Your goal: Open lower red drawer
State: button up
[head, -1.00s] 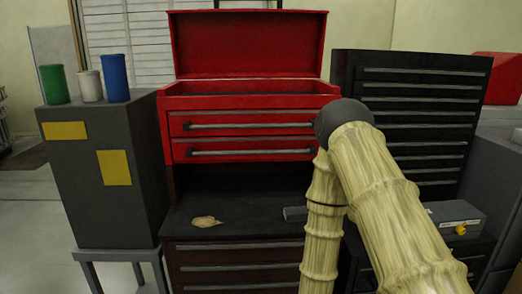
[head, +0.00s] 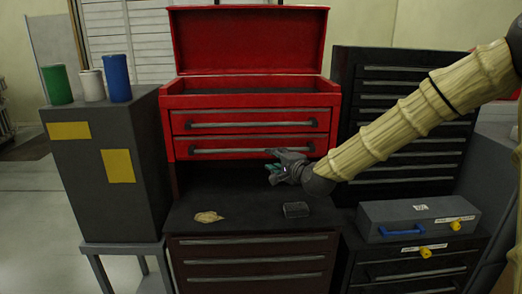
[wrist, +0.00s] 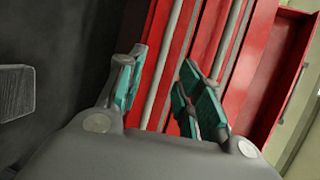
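The lower red drawer (head: 225,156) is the bottom drawer of the red chest, and it looks shut. Its long grey bar handle (head: 230,151) runs across its front. My gripper (head: 270,166) is in front of the right half of this drawer, near its lower edge. In the wrist view, my gripper (wrist: 160,95) is open, with teal pads on its two fingers. The lower drawer's handle (wrist: 165,60) lines up in the gap between the fingers. I cannot tell whether the fingers touch it.
The upper red drawer (head: 215,124) with its own handle is just above. Below is a dark worktop (head: 250,212) with a tan lump (head: 207,217) and a small dark block (head: 296,210). A grey toolbox (head: 420,218) stands right; a grey cabinet (head: 100,195) stands left.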

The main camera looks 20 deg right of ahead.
aim_at(261, 150)
jog(key=shift+r+p+x, duration=0.2)
jog(key=shift+p+x, duration=0.65)
jog(key=shift+x, duration=1.9)
jog(key=shift+r+p+x, duration=0.2)
jog(key=shift+p+x, duration=0.65)
jog(key=shift+x, duration=1.85)
jog(key=shift+w+d, duration=0.1)
jog(key=shift+c, duration=0.3)
grip_shut()
